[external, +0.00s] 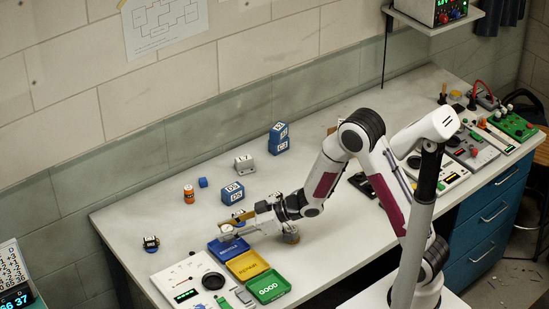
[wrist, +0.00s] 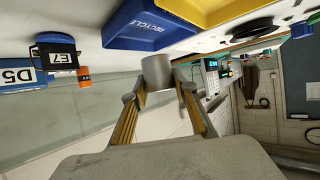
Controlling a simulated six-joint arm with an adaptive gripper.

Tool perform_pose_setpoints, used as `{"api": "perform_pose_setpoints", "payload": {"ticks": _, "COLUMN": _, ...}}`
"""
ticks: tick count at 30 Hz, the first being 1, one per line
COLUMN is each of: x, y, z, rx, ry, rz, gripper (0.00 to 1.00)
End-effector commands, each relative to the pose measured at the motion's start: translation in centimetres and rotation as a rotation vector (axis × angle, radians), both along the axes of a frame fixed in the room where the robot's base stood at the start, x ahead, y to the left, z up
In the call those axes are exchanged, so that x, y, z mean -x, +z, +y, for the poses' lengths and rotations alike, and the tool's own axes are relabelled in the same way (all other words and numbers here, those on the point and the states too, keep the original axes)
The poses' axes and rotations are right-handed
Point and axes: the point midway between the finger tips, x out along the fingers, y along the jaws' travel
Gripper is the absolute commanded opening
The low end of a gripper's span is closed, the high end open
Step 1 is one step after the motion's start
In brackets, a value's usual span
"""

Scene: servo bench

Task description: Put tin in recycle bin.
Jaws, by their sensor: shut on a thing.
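The tin (wrist: 157,72) is a small plain grey cylinder between my fingertips in the wrist view. My gripper (external: 230,232) is shut on it, and it shows as a pale shape at the fingertips in the external view. The recycle bin is a shallow blue tray (external: 231,251) at the left end of a row of trays. In the external view the tin appears over or beside its back edge; I cannot tell its exact height. In the wrist view the blue bin (wrist: 150,32), lettered RECYCLE, lies just beyond the tin, which looks outside its wall.
A yellow REPAIR tray (external: 248,265) and a green GOOD tray (external: 268,286) stand beside the bin. A panel with a dark dial (external: 205,283) lies to its left. An orange cylinder (external: 189,194) and blue blocks (external: 232,194) stand behind.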

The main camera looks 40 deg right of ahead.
Motion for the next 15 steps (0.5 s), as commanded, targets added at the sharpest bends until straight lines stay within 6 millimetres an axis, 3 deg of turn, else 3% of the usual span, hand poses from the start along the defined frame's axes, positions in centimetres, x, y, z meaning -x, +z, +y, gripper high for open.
{"api": "perform_pose_setpoints", "payload": {"ticks": 15, "x": 0.0, "y": -3.8, "z": 0.0, "rx": 0.000, "ry": 0.000, "rz": 0.002, "gripper": 0.06}}
